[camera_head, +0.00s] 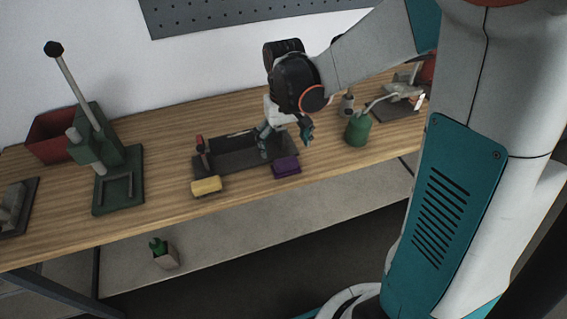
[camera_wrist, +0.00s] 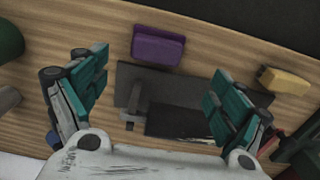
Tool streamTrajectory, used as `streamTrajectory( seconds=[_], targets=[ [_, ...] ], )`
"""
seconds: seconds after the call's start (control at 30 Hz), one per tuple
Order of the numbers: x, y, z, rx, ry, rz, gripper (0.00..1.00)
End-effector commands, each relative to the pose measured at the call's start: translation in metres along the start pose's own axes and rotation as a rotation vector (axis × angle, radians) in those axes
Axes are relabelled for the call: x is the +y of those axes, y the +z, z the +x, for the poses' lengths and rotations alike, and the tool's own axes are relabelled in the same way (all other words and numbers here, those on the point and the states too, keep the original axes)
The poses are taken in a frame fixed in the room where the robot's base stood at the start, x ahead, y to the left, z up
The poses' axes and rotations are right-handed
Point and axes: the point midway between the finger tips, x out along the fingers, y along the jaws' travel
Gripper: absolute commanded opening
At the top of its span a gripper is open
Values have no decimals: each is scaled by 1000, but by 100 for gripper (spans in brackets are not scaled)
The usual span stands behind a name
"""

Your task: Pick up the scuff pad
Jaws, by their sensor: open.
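A purple block-like pad (camera_head: 286,168), which looks like the scuff pad, lies at the front right of a dark tray on the wooden bench. In the wrist view the purple pad (camera_wrist: 158,46) is at the top middle. A yellow block (camera_head: 206,187) lies at the tray's front left; it also shows at the right in the wrist view (camera_wrist: 285,82). My gripper (camera_head: 286,143) is open and empty, above the tray and just behind the purple pad. In the wrist view its teal fingers (camera_wrist: 157,70) are spread wide, with the purple pad beyond and between their tips.
The dark tray (camera_head: 206,164) has a raised rim and a red-handled tool (camera_head: 201,148) at its left end. A green canister (camera_head: 358,131) stands to the right. A green lever press (camera_head: 118,190) and red bin (camera_head: 50,148) stand left. Bench wood before the purple pad is clear.

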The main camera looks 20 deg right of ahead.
Motion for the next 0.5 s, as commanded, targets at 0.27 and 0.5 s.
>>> streamTrajectory(
  seconds=[0.27,0.5],
  targets=[
    [0,0,28,1,0,0,90],
    [4,2,49,1,0,1,90]
  ],
)
